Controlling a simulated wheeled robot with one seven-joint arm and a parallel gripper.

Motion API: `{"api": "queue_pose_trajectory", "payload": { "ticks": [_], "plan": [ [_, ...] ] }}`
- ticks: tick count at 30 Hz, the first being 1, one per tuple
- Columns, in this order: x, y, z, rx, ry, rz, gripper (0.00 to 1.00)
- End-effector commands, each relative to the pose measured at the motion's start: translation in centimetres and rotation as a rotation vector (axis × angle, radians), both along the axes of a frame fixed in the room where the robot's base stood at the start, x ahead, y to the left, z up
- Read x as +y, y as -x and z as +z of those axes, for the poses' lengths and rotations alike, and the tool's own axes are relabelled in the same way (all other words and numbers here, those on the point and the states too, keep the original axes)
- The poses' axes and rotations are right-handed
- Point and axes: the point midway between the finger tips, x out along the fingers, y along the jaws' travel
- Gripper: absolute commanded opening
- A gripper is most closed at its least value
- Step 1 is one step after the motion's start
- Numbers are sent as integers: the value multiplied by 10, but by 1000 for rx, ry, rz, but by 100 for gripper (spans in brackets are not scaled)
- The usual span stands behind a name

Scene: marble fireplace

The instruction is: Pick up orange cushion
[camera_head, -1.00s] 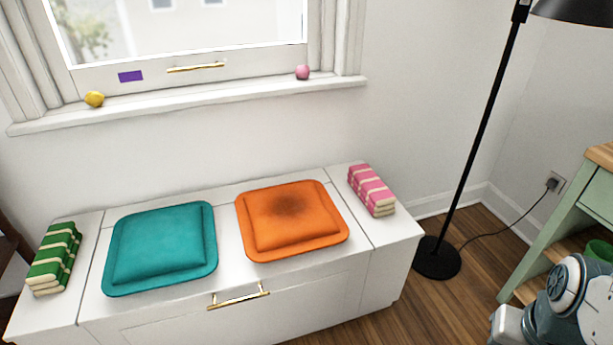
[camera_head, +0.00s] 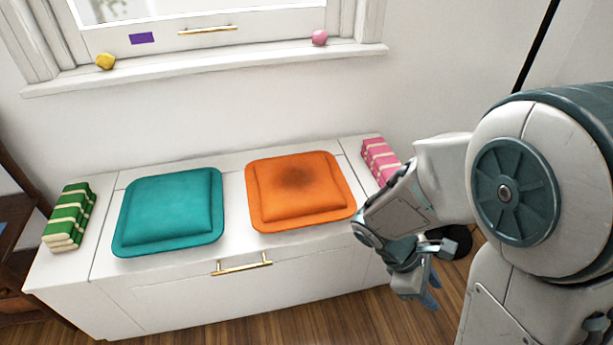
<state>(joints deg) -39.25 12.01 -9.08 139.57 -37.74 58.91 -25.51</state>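The orange cushion (camera_head: 300,205) lies flat on the right half of the white bench (camera_head: 165,292), with a dark smudge near its middle. My gripper (camera_head: 430,290) hangs in front of the bench's right end, to the right of the cushion and lower in the picture. It is apart from the cushion. The fingers are small and partly hidden by the hand, so I cannot tell whether they are open or shut. My wrist covers the area by the cushion's lower right corner.
A teal cushion (camera_head: 168,212) lies left of the orange one. Green striped bundles (camera_head: 69,218) sit at the bench's left end, pink ones (camera_head: 380,160) at the right, partly behind my arm. The bench front has a gold handle (camera_head: 241,264). A black lamp pole (camera_head: 536,45) stands behind my arm.

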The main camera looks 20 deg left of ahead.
Motion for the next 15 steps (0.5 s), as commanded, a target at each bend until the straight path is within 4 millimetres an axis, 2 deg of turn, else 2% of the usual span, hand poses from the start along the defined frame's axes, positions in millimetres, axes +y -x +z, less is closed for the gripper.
{"api": "queue_pose_trajectory", "payload": {
  "ticks": [1, 5, 8, 11, 15],
  "plan": [
    [9, -6, -6, 59, 77, 143, 35],
    [29, -23, -17, 194, 283, 486, 35],
    [53, -37, -24, 292, 458, 745, 35],
    [83, -48, -32, 383, 653, 995, 35],
    [134, -55, -45, 499, 961, 1319, 35]
  ]
}}
